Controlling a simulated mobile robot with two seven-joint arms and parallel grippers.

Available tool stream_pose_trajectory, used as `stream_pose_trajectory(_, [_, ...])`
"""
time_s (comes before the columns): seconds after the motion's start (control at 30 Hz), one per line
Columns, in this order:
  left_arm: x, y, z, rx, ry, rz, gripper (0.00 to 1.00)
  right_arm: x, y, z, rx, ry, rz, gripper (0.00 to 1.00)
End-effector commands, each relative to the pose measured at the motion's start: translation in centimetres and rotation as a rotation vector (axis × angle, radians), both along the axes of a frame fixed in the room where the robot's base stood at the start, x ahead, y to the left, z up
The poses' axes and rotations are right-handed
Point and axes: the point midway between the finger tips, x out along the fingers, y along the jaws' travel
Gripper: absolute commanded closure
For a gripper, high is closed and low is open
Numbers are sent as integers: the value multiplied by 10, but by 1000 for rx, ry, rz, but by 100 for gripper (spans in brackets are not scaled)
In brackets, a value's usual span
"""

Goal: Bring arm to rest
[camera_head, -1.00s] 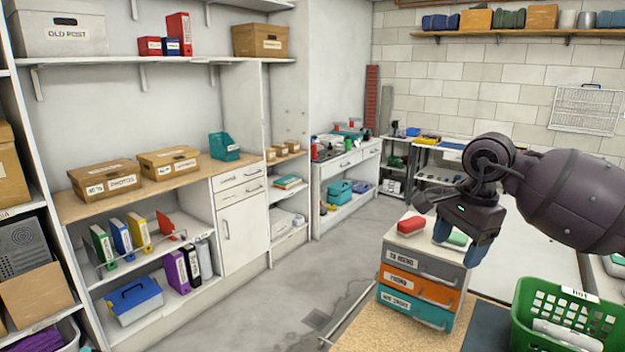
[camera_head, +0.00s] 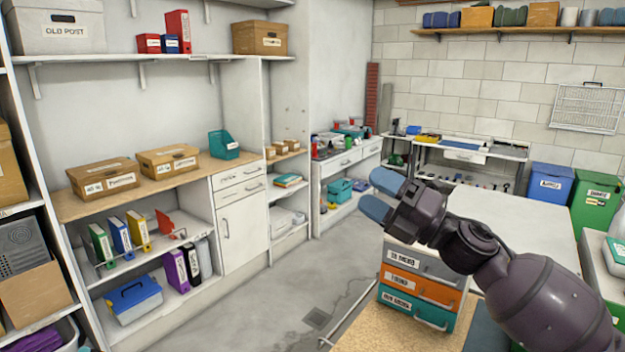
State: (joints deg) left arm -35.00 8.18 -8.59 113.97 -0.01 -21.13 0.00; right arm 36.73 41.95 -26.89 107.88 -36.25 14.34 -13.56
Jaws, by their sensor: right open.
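My right gripper (camera_head: 380,196) is in the middle right of the head view, on the dark arm that comes in from the lower right. Its two blue-tipped fingers point to the upper left and are apart, with nothing between them. It hangs in the air in front of and above the drawer unit (camera_head: 418,287), which has grey, orange and teal drawers. The arm and gripper hide the top of that unit. My left gripper is not in view.
A white table (camera_head: 520,225) lies behind the right arm. Blue and green bins (camera_head: 550,188) stand at the back right. Shelving with boxes and binders (camera_head: 140,205) lines the left wall. The grey floor (camera_head: 290,300) between is clear.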

Motion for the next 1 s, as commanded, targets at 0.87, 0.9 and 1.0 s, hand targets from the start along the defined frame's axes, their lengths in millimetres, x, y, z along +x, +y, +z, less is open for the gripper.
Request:
stream_pose_trajectory(0.87, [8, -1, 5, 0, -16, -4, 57, -118, -141, -360, 1211, 1406, -547, 32])
stream_pose_trajectory(0.9, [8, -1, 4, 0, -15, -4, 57, -132, -145, -373, 1243, 1429, -571, 32])
stream_pose_trajectory(1.0, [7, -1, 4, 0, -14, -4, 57, -170, -155, -405, 1309, 1481, -641, 32])
